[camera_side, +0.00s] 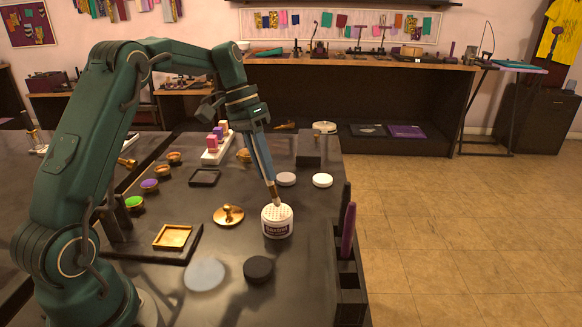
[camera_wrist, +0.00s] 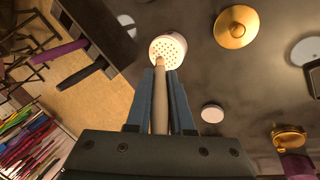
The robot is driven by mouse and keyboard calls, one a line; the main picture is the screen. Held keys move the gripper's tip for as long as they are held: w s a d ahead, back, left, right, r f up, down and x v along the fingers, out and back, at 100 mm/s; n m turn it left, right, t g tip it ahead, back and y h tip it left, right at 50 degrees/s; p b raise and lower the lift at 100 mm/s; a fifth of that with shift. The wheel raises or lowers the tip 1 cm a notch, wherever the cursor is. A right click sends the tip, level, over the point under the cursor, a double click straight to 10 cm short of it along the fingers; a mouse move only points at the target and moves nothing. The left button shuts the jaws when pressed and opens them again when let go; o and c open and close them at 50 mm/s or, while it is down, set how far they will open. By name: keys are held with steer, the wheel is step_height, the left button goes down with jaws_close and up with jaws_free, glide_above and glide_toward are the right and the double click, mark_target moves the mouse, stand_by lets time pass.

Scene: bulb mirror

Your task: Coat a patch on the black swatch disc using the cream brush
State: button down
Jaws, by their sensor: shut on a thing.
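My gripper (camera_side: 262,165) points down over the middle of the table, its two blue fingers shut on the cream brush (camera_wrist: 160,105). The brush's pale tip (camera_side: 277,203) is at the holed top of a small white labelled jar (camera_side: 277,226). The jar also shows in the wrist view (camera_wrist: 168,50), with the tip overlapping its near edge. I cannot tell whether the tip touches the top. The black swatch disc (camera_side: 259,269) lies flat on the table in front of the jar, apart from the brush. I cannot make it out surely in the wrist view.
A black rack (camera_side: 348,272) with purple and dark handles stands at the right table edge. A brass knobbed lid (camera_side: 228,214) is left of the jar. Pale discs (camera_side: 322,180) lie behind it. A framed gold tray (camera_side: 173,237) and several coloured pots (camera_side: 149,185) are left.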

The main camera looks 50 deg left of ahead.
steer(key=shift+f, duration=0.75)
stand_by(1.2)
steer(key=shift+r, duration=3.55)
steer(key=shift+r, duration=0.1)
steer(key=s+d+r, duration=0.2)
steer(key=s+d, duration=0.2)
steer(key=s, duration=0.5)
steer(key=shift+m, duration=0.3)
steer(key=shift+w+d+f, duration=0.1)
steer(key=shift+f, duration=1.25)
steer(key=shift+w+f, duration=0.1)
steer(key=shift+f, duration=1.2)
